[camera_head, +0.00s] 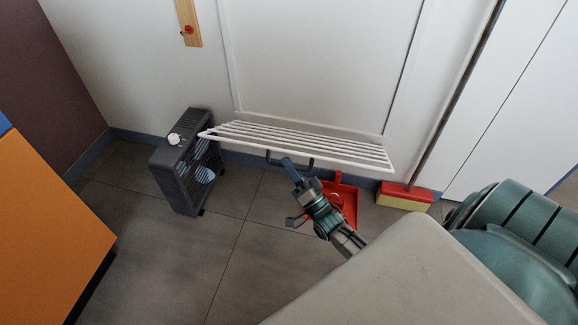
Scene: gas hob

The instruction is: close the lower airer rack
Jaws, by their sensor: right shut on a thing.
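The lower airer rack (300,142) is a white slatted frame on the white panelled wall. It stands out from the wall, tilted, with its front edge toward me. A dark bar handle (273,158) hangs under its front edge. My right gripper (288,163) is at this handle, just below the rack, and is shut on it. The fingertips are partly hidden by the gripper and handle overlapping. My left gripper does not show.
A dark grey box fan or heater (180,165) stands on the floor left of the rack. An orange cabinet (45,235) is at the left. Tiled floor (225,225) is clear between.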

